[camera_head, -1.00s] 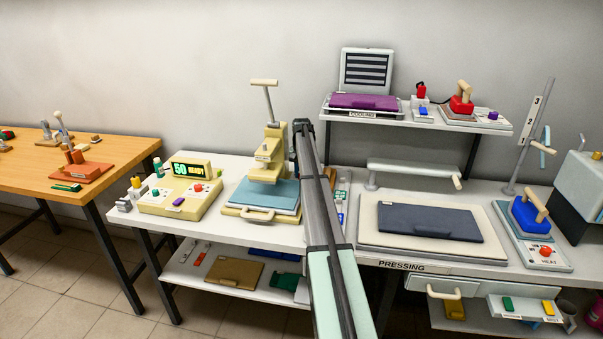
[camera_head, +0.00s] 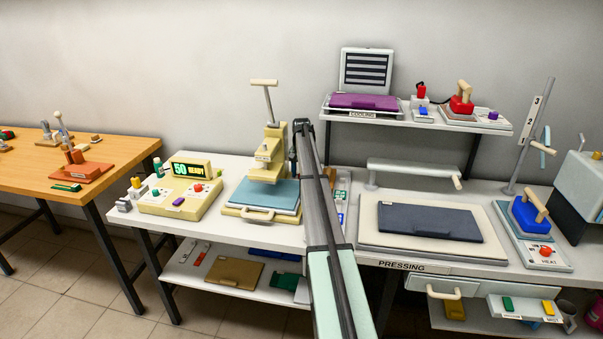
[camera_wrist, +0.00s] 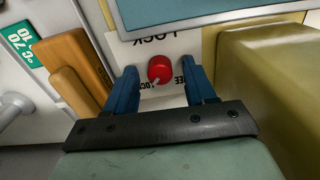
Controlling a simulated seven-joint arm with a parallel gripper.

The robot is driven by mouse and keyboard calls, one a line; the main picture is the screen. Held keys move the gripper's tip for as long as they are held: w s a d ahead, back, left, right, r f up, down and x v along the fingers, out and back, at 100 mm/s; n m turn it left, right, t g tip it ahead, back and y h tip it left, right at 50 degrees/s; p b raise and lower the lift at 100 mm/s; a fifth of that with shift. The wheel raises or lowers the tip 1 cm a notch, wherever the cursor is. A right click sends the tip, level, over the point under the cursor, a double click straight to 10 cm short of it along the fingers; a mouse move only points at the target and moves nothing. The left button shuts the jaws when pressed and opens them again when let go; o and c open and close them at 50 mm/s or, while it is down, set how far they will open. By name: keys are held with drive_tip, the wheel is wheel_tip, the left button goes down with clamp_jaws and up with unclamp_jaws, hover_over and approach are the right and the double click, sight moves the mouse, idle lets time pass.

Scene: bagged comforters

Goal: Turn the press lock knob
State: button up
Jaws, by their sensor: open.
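The red press lock knob (camera_wrist: 160,68) shows in the wrist view on a white plate with upside-down lettering. "LOCK" reads on the plate, and a label ending in "EE" is partly covered by a finger. A small pale mark shows at the knob's lower edge. My gripper (camera_wrist: 162,80) is open, with one blue finger on each side of the knob; I cannot tell whether they touch it. In the head view, the cream press (camera_head: 267,160) with its blue plate (camera_head: 262,194) stands left of my arm. The knob is not visible there.
In the wrist view, a yellow block (camera_wrist: 270,85) stands close on the right and an orange wooden piece (camera_wrist: 75,65) on the left. In the head view, a control box (camera_head: 180,190) with a lit display sits left of the press. The pressing station (camera_head: 370,238) is to the right.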

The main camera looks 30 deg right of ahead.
wheel_tip(320, 180, up, 14)
idle(0.7)
drive_tip(key=shift+f, duration=0.1)
idle(0.3)
